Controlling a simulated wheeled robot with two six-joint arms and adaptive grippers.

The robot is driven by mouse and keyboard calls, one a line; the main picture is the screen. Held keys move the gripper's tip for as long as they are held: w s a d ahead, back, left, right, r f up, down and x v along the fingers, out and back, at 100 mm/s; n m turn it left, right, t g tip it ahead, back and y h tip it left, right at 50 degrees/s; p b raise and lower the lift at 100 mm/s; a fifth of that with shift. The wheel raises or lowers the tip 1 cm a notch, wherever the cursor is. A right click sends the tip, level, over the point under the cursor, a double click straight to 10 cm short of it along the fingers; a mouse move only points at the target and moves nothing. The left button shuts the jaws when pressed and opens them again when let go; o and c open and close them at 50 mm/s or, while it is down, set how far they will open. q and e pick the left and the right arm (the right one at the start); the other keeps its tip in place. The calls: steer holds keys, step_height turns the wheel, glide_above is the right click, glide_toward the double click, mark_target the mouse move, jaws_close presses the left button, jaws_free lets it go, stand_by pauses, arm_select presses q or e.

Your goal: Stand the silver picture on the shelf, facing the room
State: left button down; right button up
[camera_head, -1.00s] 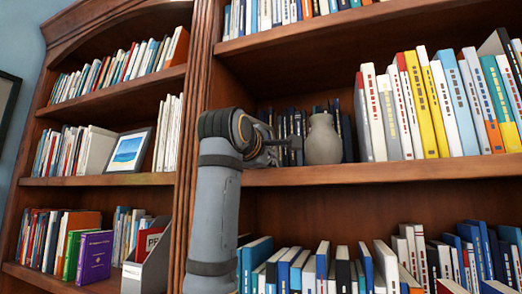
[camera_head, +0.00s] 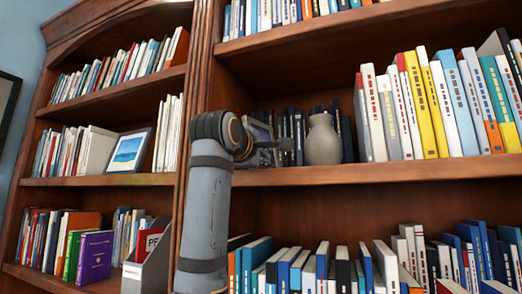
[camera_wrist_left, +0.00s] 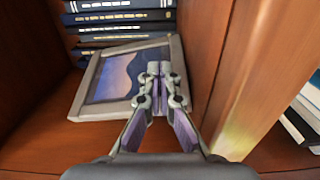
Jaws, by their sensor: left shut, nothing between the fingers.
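The silver picture (camera_head: 258,127), a silver frame around a bluish mountain scene, is on the middle shelf of the right bookcase, at its left end in front of dark blue books. In the head view it is mostly hidden behind my left gripper (camera_head: 286,144). In the left wrist view the silver picture (camera_wrist_left: 108,78) looks tilted, and its right part is behind my left gripper (camera_wrist_left: 160,72). The fingers are shut and empty, in front of the picture; I cannot tell whether they touch it. My right gripper is out of view.
A grey vase (camera_head: 323,140) stands just right of my left gripper, with dark blue books (camera_head: 292,124) behind. Colourful books (camera_head: 440,105) fill the shelf farther right. The wooden divider (camera_head: 198,90) is close on the left. Another framed picture (camera_head: 128,151) stands in the left bookcase.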

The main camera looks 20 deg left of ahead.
arm_select(q)
steer(key=shift+a, duration=0.25)
steer(key=shift+w+a, duration=0.45)
steer(key=shift+a, duration=0.9)
steer(key=shift+w+a, duration=0.4)
steer(key=shift+a, duration=0.9)
steer(key=shift+w+a, duration=0.45)
steer(key=shift+a, duration=0.9)
steer(key=shift+d, duration=0.15)
steer(key=shift+s+d+f+b, duration=0.15)
steer(key=shift+d+b, duration=0.15)
steer(key=shift+d, duration=0.3)
steer(key=shift+s+d+r, duration=0.1)
steer(key=shift+s+d, duration=0.1)
steer(key=shift+d, duration=0.25)
steer(key=shift+s+d+r, duration=0.1)
steer(key=shift+s+d, duration=0.05)
steer(key=shift+d, duration=0.25)
steer(key=shift+a, duration=0.15)
